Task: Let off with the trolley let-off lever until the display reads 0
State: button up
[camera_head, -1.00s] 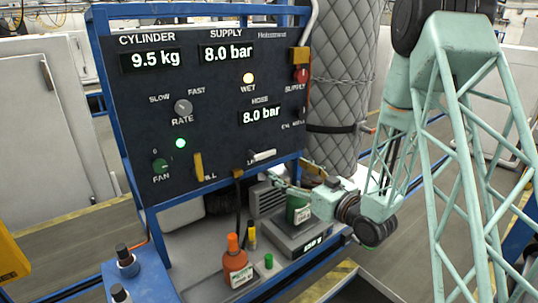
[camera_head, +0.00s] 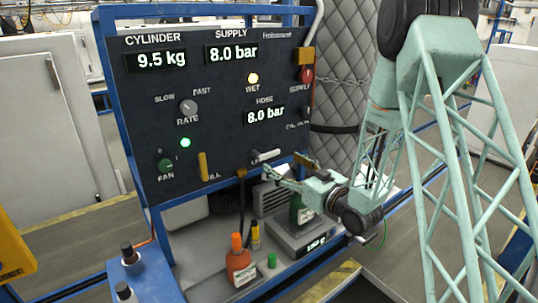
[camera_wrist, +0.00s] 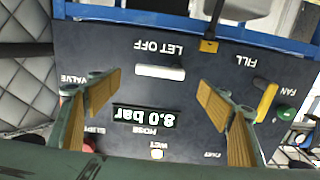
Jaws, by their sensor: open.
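The let-off lever (camera_wrist: 160,72) is a white bar under the LET OFF label, seen upside down in the wrist view. It also shows low on the dark panel in the head view (camera_head: 265,156). My gripper (camera_wrist: 165,90) is open, with its wood-coloured finger pads on either side of the lever and apart from it. In the head view my gripper (camera_head: 290,172) is just below and right of the lever. The hose display (camera_head: 265,115) reads 8.0 bar. The supply display (camera_head: 231,54) reads 8.0 bar and the cylinder display (camera_head: 155,60) reads 9.5 kg.
A yellow fill lever (camera_head: 203,166), green fan knob (camera_head: 165,165) and grey rate knob (camera_head: 188,106) are on the panel. Below stand an orange bottle (camera_head: 240,266), a green bottle (camera_head: 298,208) and a scale (camera_head: 305,240). A quilted column (camera_head: 345,85) is behind.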

aim_at(270, 155)
jog(key=shift+p+x, duration=0.45)
jog(key=shift+x, duration=3.9)
jog(key=c, duration=1.2)
